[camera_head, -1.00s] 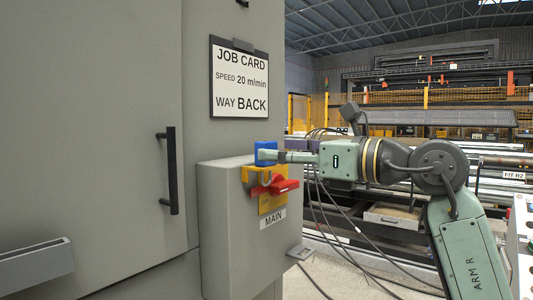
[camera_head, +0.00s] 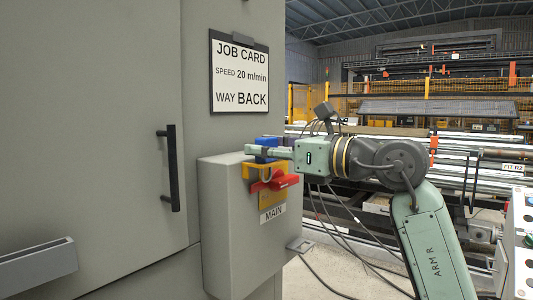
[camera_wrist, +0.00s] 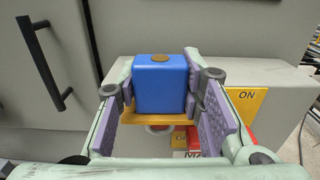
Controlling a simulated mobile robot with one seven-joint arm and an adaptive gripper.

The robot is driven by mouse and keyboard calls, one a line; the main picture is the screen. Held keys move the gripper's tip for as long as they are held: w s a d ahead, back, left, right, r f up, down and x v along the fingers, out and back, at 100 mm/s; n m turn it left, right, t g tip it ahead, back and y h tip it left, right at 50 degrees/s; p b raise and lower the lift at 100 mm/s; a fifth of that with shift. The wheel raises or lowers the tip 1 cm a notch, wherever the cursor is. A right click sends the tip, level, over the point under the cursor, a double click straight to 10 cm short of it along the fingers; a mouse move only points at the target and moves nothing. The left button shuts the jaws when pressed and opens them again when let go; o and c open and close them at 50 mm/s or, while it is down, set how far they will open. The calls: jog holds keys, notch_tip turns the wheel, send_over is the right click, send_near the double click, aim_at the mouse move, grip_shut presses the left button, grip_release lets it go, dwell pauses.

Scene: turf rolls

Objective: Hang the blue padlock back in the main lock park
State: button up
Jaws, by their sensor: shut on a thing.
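The blue padlock (camera_head: 268,142) is between the fingers of my gripper (camera_head: 256,151), which is shut on its body. In the wrist view the blue body (camera_wrist: 161,85) stands upright between the purple finger pads, with a round brass spot on top. It is just above the grey MAIN box (camera_head: 229,235), at the yellow plate (camera_head: 281,172) with the red handle (camera_head: 283,182). Its shackle is mostly hidden, and I cannot tell whether it is through anything. I cannot make out for certain which part is the lock park.
A cabinet door with a black handle (camera_head: 168,168) is at left, and a job card (camera_head: 239,77) hangs above. Hanging cables (camera_head: 345,228) trail below my arm.

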grip_shut()
jog(key=shift+r, duration=0.1)
